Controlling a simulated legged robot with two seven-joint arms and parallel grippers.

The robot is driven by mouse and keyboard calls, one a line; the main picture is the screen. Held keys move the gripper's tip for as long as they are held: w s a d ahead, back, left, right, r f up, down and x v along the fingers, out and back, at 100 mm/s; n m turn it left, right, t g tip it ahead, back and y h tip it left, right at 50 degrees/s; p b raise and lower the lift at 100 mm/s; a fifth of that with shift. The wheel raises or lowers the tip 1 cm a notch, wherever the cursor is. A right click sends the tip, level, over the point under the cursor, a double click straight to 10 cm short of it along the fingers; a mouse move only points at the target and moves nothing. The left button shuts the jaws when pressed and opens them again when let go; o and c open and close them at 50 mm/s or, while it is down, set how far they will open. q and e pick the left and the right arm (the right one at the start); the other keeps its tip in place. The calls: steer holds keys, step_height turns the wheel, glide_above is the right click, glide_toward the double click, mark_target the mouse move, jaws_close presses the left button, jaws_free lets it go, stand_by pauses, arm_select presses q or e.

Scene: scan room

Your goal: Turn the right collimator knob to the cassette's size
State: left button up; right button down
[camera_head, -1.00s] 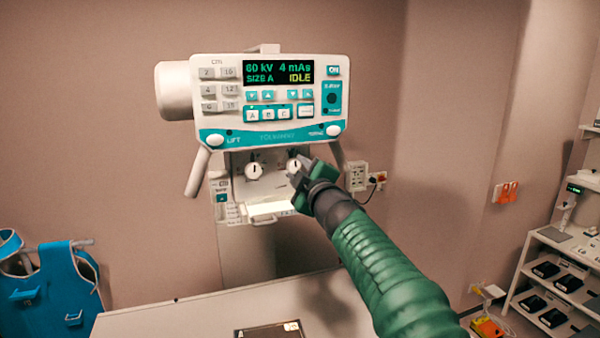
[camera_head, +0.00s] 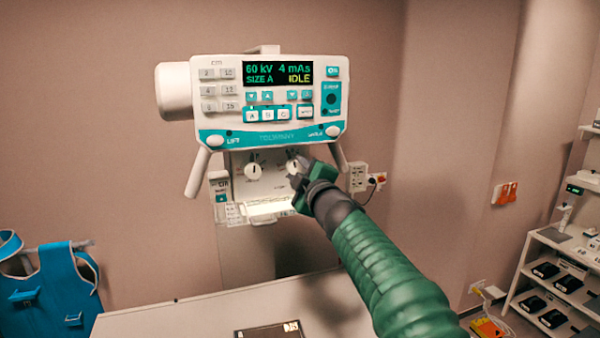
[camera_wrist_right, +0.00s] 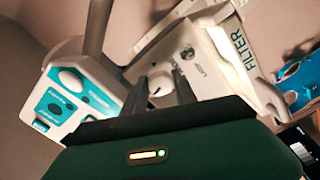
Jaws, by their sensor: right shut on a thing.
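The X-ray head (camera_head: 268,100) hangs on the wall; its display reads 60 kV, 4 mAs, SIZE A, IDLE. Below its panel are two white collimator knobs, the left knob (camera_head: 254,171) and the right knob (camera_head: 293,167). My right gripper (camera_head: 299,174) is shut on the right knob and partly covers it. In the right wrist view the knob (camera_wrist_right: 160,88) shows between the two dark fingers. The exact pointer setting is too small to read. The cassette (camera_head: 268,330) lies on the table, cut off by the lower edge. My left gripper is out of view.
A pale table (camera_head: 190,316) spans the bottom. A blue apron (camera_head: 55,290) hangs at left. A wall socket (camera_head: 357,177) is right of the collimator. A shelf rack (camera_head: 555,270) with several dark items stands at far right.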

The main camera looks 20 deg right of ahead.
steer(key=c, duration=1.4)
jaws_free()
steer(key=shift+w+a+f, duration=0.1)
steer(key=shift+a+f, duration=0.1)
steer(key=shift+f, duration=0.2)
steer(key=shift+c, duration=0.2)
steer(key=o, duration=0.4)
steer(key=shift+s+r, duration=0.25)
steer(key=shift+s, duration=0.05)
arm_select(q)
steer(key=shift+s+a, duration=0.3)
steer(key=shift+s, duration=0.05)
arm_select(e)
steer(key=shift+o, duration=0.2)
steer(key=shift+s+a+r, duration=0.1)
steer(key=shift+a+r, duration=0.05)
steer(key=shift+a, duration=0.1)
arm_select(q)
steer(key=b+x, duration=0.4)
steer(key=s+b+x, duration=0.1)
steer(key=b, duration=0.1)
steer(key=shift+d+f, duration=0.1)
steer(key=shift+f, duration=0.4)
arm_select(e)
steer(key=s, duration=1.6)
steer(key=shift+s+d+f, duration=0.2)
steer(key=shift+s+f, duration=0.2)
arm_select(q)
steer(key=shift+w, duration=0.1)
